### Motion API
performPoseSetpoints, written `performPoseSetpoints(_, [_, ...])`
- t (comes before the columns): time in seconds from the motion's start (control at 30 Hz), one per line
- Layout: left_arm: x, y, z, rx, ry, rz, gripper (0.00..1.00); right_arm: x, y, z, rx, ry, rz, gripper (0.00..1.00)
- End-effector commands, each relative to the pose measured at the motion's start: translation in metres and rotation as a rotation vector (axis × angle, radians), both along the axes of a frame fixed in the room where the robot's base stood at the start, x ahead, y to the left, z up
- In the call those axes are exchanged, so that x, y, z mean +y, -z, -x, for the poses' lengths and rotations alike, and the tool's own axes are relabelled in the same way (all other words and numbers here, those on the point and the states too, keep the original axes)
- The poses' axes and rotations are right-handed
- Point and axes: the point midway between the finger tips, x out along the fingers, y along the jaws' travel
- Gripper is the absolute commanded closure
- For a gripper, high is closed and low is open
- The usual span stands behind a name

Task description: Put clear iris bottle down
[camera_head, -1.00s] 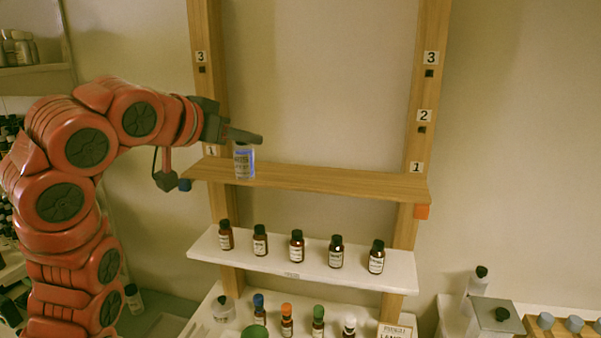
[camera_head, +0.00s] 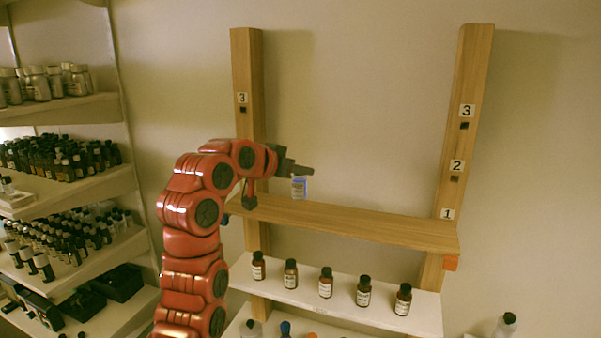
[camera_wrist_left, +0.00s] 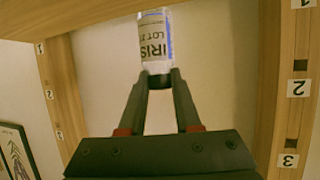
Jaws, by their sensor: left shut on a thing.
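My left gripper (camera_head: 302,172) is shut on the clear iris bottle (camera_head: 299,188), a small clear bottle with a white and blue label. The bottle hangs upright below the fingers, over the left part of the wooden shelf (camera_head: 370,225) at the number 1 marks. I cannot tell whether its base touches the board. In the left wrist view the fingertips (camera_wrist_left: 160,78) close on one end of the bottle (camera_wrist_left: 156,40), whose label reads IRIS; its other end is cut off by the picture edge. My right gripper is not in view.
A white shelf (camera_head: 335,312) below holds a row of several brown bottles (camera_head: 325,283). Two wooden posts (camera_head: 463,150) flank the wooden shelf. The rest of the wooden shelf is bare. Side shelves (camera_head: 75,190) at the left are crowded with bottles.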

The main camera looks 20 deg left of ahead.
Motion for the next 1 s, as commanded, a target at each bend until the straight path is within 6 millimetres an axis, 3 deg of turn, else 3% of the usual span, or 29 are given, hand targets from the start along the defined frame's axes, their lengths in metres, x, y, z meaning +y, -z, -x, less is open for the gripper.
performPoseSetpoints(0.1, [0.001, 0.000, -0.012, 0.001, -0.001, 0.000, 1.00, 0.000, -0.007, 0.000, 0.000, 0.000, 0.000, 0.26])
performPoseSetpoints(0.27, [0.001, 0.004, -0.016, -0.001, 0.000, 0.000, 1.00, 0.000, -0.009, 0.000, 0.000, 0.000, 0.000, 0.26])
performPoseSetpoints(0.57, [0.000, 0.031, -0.016, -0.001, 0.001, 0.004, 1.00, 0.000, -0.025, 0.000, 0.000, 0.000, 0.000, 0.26])
performPoseSetpoints(0.97, [0.001, 0.041, -0.015, -0.002, -0.001, 0.000, 1.00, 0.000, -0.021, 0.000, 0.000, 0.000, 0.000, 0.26])
performPoseSetpoints(1.0, [0.001, 0.041, -0.016, -0.002, -0.001, 0.000, 0.67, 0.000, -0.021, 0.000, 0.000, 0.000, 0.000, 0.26])
